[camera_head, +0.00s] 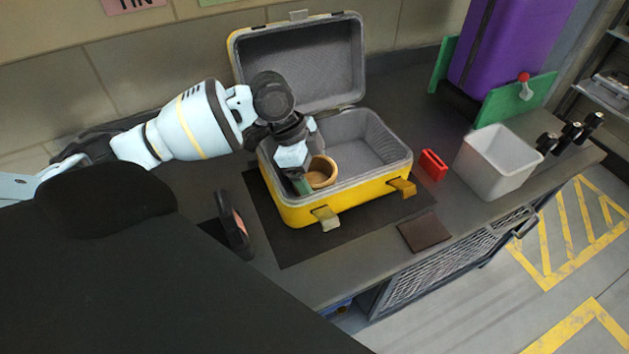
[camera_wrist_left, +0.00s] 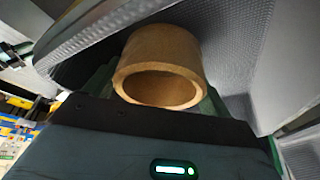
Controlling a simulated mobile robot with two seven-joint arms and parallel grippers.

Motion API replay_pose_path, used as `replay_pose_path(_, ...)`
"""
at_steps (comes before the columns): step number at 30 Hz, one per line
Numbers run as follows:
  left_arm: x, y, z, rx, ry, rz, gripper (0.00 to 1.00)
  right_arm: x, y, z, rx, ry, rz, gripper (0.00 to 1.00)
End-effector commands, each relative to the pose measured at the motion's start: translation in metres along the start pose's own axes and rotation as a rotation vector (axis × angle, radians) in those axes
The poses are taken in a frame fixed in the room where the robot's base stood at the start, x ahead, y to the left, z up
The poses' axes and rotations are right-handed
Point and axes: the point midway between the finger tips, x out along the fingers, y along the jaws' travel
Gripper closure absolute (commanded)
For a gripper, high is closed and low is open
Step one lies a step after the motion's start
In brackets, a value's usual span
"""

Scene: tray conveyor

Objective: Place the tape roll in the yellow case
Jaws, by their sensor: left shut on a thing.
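The yellow case (camera_head: 352,202) stands open on the counter, its grey-lined lid tipped back. The tape roll (camera_head: 322,171) is a tan ring inside the left part of the case. My left gripper (camera_head: 306,181) reaches down into that part and is shut on the tape roll. In the left wrist view the tape roll (camera_wrist_left: 158,66) is held in front of the gripper, with the grey textured lining (camera_wrist_left: 235,50) of the case around it. I cannot tell whether the roll touches the case floor. The fingertips are mostly hidden. My right gripper is not in view.
A red object (camera_head: 433,165) and a white bin (camera_head: 497,162) stand right of the case. A brown flat square (camera_head: 424,232) lies in front. A dark upright object (camera_head: 234,225) is at left. A purple object (camera_head: 510,45) stands between green supports at the back right.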

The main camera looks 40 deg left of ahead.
Motion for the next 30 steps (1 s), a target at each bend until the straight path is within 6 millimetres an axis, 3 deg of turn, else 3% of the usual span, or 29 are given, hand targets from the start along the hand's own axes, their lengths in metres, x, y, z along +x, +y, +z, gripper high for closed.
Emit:
replay_pose_path(5,0.025,0.001,0.010,-0.002,-0.001,0.002,0.44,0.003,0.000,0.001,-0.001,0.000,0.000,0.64)
replay_pose_path(17,0.029,0.000,0.012,0.000,0.000,0.000,0.44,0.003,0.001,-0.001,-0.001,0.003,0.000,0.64)
replay_pose_path(18,0.029,0.001,0.012,0.000,0.000,0.001,0.14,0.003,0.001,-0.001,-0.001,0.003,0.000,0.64)
replay_pose_path(19,0.029,0.001,0.012,0.000,0.000,0.001,0.10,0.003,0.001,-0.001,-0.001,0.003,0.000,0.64)
replay_pose_path(30,0.025,0.000,0.011,0.000,-0.001,-0.001,0.08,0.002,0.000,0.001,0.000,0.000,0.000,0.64)
